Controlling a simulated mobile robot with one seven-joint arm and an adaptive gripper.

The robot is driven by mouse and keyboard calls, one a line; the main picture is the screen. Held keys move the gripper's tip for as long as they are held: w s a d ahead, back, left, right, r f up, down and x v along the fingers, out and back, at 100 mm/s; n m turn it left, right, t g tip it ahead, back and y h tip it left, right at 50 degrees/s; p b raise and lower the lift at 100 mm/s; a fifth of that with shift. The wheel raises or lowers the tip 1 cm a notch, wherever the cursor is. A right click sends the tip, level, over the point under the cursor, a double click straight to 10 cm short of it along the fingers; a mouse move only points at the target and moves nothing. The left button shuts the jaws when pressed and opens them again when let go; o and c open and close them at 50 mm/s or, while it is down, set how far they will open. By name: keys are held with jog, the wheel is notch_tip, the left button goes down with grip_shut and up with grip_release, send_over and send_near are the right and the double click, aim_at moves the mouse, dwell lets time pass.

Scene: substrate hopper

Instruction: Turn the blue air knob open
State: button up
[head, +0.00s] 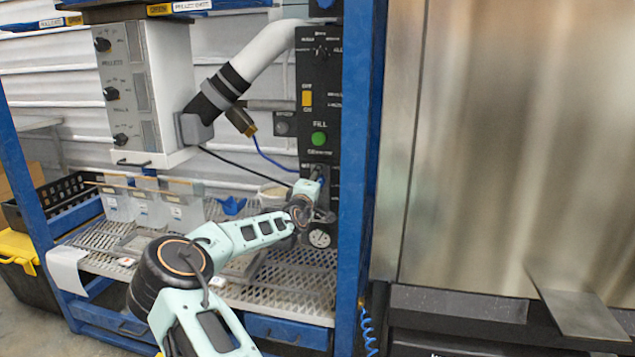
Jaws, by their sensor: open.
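The dark control panel (318,110) stands upright beside the blue post. I cannot make out a blue air knob for certain; my wrist and gripper cover part of the lower panel. A round white-faced gauge (319,238) shows just below my gripper. My gripper (323,214) is open at the lower panel, above the gauge. Its fingers are small and dark against the panel, so I cannot tell whether they touch anything. A blue part (325,4) at the panel's top is cut off by the picture edge.
The panel carries a green button (319,138) and a yellow switch (307,98). The blue post (358,160) stands close right of my gripper. A white pipe (272,55), a blue hose and a grey box (130,85) are left. A perforated shelf (285,285) lies below.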

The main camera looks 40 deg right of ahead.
jog(key=shift+a, duration=0.1)
jog(key=v, duration=1.2)
dwell(0.4)
